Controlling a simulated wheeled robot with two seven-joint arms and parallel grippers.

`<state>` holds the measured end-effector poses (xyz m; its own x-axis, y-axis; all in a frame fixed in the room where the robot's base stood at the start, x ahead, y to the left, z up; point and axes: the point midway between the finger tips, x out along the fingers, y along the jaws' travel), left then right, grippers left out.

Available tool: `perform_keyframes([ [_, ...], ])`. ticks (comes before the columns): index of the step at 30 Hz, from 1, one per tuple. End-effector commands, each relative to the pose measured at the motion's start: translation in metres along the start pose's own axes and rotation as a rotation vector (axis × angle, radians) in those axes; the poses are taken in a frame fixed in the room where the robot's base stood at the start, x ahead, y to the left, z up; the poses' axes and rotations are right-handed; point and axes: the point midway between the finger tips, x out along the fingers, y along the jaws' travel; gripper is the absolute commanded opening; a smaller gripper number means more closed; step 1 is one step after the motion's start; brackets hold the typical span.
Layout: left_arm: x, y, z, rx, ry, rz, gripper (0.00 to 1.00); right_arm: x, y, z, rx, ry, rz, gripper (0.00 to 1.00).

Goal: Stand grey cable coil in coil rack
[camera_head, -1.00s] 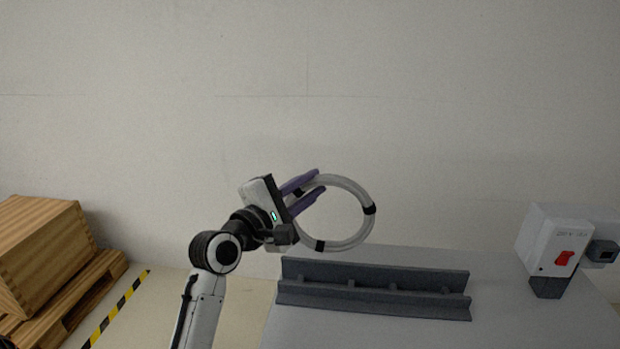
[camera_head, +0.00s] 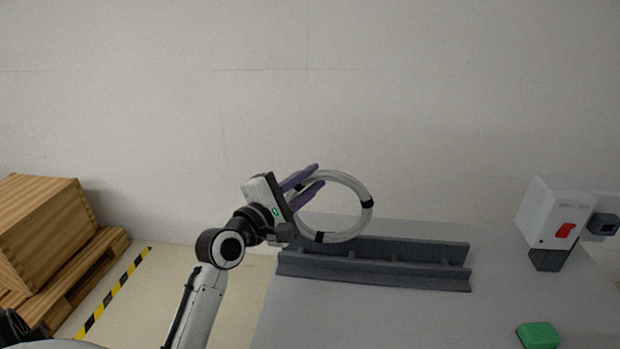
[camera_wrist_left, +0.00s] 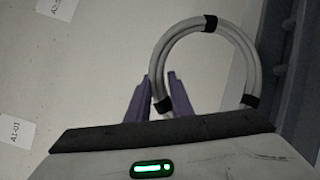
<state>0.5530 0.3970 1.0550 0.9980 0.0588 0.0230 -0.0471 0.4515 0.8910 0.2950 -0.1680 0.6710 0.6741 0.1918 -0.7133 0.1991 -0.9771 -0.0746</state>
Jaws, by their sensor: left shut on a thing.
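The grey cable coil (camera_head: 362,220) is a light grey ring with black bands. My left gripper (camera_head: 314,177) is shut on its left side and holds it upright. The coil also shows in the left wrist view (camera_wrist_left: 240,40), between the purple fingers of the left gripper (camera_wrist_left: 160,95). The dark grey coil rack (camera_head: 375,275) is a long trough with low dividers on the table. The coil's lower edge overlaps the rack's back wall in the head view; I cannot tell whether they touch. My right gripper is not in view.
The grey table (camera_head: 400,315) has free room in front of the rack. A green block (camera_head: 538,335) lies at the front right. A white device with a red switch (camera_head: 555,220) stands at the right. A wooden crate (camera_head: 45,225) is on a pallet at far left.

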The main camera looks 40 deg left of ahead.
Motion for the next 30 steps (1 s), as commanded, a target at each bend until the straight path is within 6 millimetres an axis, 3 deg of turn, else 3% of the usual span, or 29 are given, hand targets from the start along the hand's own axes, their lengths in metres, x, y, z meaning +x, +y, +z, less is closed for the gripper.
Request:
perform_keyframes([
  [9, -0.001, -0.015, -0.008, 0.0, -0.002, 0.005, 0.0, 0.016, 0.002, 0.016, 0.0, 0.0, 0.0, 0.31],
  [30, -0.001, -0.041, -0.021, 0.0, -0.002, 0.004, 0.0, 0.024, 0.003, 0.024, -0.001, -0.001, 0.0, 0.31],
])
